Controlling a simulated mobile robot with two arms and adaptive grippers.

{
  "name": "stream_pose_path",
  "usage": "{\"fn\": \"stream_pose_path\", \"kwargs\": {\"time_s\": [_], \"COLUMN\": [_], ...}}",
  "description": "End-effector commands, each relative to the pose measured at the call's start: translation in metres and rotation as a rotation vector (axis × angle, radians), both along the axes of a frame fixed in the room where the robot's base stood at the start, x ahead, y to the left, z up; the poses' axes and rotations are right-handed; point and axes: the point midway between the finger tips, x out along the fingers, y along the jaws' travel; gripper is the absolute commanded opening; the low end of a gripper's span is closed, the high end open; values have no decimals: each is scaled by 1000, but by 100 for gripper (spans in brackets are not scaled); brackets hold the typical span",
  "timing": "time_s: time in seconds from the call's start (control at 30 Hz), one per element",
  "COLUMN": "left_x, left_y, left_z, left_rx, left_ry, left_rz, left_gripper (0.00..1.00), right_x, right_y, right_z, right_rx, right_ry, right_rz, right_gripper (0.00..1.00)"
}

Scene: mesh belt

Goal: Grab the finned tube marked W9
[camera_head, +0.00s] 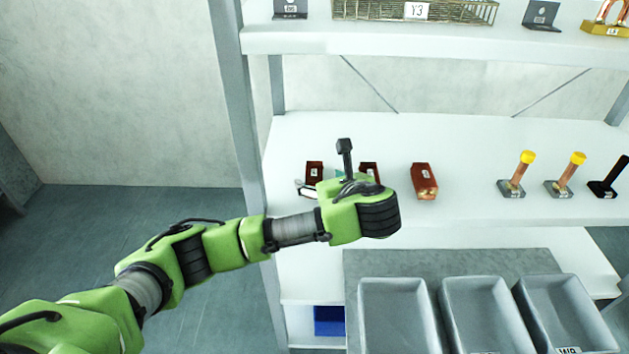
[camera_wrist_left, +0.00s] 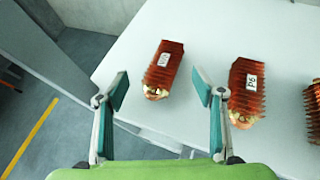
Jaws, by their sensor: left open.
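Red-brown finned tubes lie in a row on the white middle shelf. The leftmost finned tube (camera_wrist_left: 163,68) has a white label that is too small to read surely; it also shows in the head view (camera_head: 314,171). The middle finned tube (camera_wrist_left: 245,98) has a label that looks like P5, and the arm partly hides it in the head view (camera_head: 370,170). My left gripper (camera_wrist_left: 163,88) is open and empty, its fingertips on either side of the leftmost tube's near end in the picture. I cannot tell its height above the shelf. My right gripper is not in view.
A third finned tube (camera_head: 425,182) lies to the right, then yellow-topped posts (camera_head: 517,172) on dark bases. An upper shelf (camera_head: 370,40) holds a basket (camera_head: 460,10). Grey bins (camera_head: 392,300) stand below. A shelf post (camera_head: 236,120) rises at the left.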

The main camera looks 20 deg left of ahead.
Motion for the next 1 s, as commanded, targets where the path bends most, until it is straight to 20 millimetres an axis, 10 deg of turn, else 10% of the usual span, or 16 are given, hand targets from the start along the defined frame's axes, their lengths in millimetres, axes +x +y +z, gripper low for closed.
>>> {"fn": "stream_pose_path", "kwargs": {"time_s": [0.73, 1.0], "left_x": [42, 42], "left_y": [27, 27], "left_z": [-25, -25], "left_rx": [-1, -1], "left_ry": [0, 2], "left_rz": [-1, -1], "left_gripper": [62, 0], "right_x": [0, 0], "right_y": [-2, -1], "right_z": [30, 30], "right_rx": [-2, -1], "right_ry": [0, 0], "right_rz": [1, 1], "right_gripper": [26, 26]}}
